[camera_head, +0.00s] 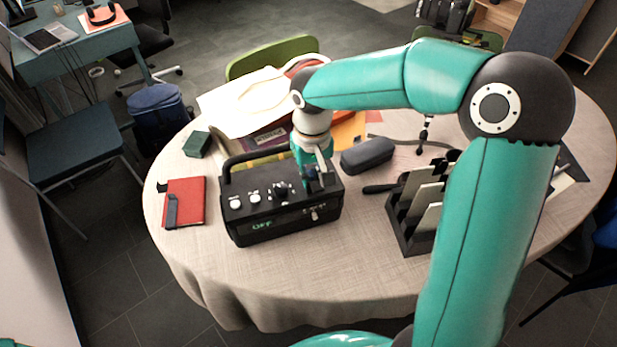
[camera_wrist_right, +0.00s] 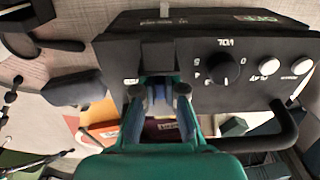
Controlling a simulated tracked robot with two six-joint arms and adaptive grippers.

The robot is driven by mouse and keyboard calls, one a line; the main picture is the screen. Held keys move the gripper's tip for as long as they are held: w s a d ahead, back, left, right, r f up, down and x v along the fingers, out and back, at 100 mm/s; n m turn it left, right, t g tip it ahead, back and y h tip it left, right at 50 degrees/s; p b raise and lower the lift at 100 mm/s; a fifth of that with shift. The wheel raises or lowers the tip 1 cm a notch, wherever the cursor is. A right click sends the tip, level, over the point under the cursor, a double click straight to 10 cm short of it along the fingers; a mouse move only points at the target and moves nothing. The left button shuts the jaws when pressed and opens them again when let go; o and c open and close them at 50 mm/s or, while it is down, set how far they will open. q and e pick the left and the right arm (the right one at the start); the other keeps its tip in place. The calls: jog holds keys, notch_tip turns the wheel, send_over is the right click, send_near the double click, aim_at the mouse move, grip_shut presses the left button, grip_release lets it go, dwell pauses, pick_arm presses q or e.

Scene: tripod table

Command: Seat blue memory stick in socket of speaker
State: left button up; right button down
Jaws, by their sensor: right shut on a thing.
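The speaker (camera_head: 281,222) is a black box with a carry handle, knobs and a lit display reading OFF. It stands on the table, and its top face (camera_wrist_right: 205,88) fills the upper part of the right wrist view. My right gripper (camera_head: 318,184) points down at the right end of the speaker's top. In the right wrist view its fingers (camera_wrist_right: 159,92) are shut on a small bluish piece, the memory stick, mostly hidden between them. The fingers are close to a raised black block (camera_wrist_right: 158,55) on the speaker. I cannot tell whether the stick is in the socket. My left gripper is out of view.
On the round table (camera_head: 330,283), a red notebook (camera_head: 185,203) and green box (camera_head: 197,144) lie left of the speaker. A dark case (camera_head: 367,155) and black rack (camera_head: 408,237) stand to its right. Papers lie behind. The table front is clear.

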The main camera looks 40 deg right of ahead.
jog(key=shift+f, duration=0.15)
jog(key=c, duration=1.3)
grip_release()
jog(key=shift+o, duration=0.2)
jog(key=shift+r, duration=0.25)
notch_tip(320, 180, up, 12)
jog(key=shift+p, duration=0.4)
